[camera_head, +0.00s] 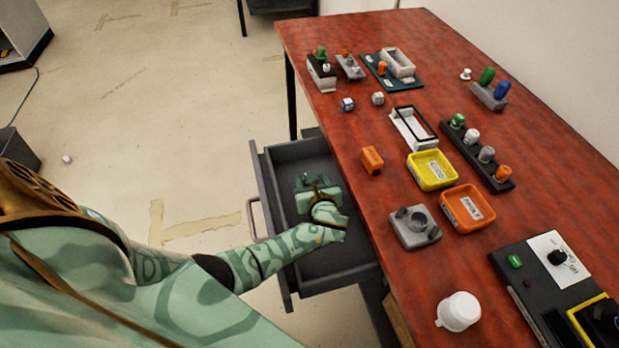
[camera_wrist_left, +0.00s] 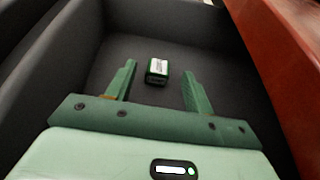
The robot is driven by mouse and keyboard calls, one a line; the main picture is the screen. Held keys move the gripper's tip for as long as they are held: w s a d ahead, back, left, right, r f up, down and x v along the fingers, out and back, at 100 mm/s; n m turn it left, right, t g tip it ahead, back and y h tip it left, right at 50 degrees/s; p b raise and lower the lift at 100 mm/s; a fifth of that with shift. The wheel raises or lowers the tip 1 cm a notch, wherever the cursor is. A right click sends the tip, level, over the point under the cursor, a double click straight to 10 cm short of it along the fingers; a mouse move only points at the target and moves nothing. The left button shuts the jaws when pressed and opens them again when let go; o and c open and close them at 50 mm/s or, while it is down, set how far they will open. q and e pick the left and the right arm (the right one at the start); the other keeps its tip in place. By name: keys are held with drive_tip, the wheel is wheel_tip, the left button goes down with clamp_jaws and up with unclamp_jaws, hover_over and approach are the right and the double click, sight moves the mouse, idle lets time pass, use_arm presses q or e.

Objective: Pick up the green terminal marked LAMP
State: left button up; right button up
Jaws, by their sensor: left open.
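In the left wrist view, a small green terminal (camera_wrist_left: 157,79) with a white label lies on the floor of the dark grey drawer (camera_wrist_left: 217,50). Its lettering is too blurred to read. My left gripper (camera_wrist_left: 159,68) is open and empty. In that view the terminal shows between and slightly beyond its fingertips, touching neither. In the head view my left gripper (camera_head: 308,182) reaches down into the open drawer (camera_head: 268,187), and I cannot make out the terminal there. My right gripper is in neither view.
The red table (camera_head: 340,125) stands right of the drawer. Near its edge are an orange block (camera_head: 372,160), a grey fixture (camera_head: 415,227) and a white cup (camera_head: 458,311). A yellow tray (camera_head: 432,171) and an orange tray (camera_head: 468,208) sit farther in. Drawer walls surround my gripper.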

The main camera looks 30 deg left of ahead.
use_arm(q)
drive_tip(key=b+x, duration=0.2)
drive_tip(key=x, duration=0.3)
drive_tip(key=shift+a+f+b, duration=0.1)
drive_tip(key=shift+f+b, duration=0.15)
drive_tip(key=shift+b, duration=0.05)
drive_tip(key=shift+w+a, duration=0.1)
drive_tip(key=shift+r, duration=0.2)
drive_tip(key=shift+c, duration=0.6)
drive_tip(key=c, duration=0.9)
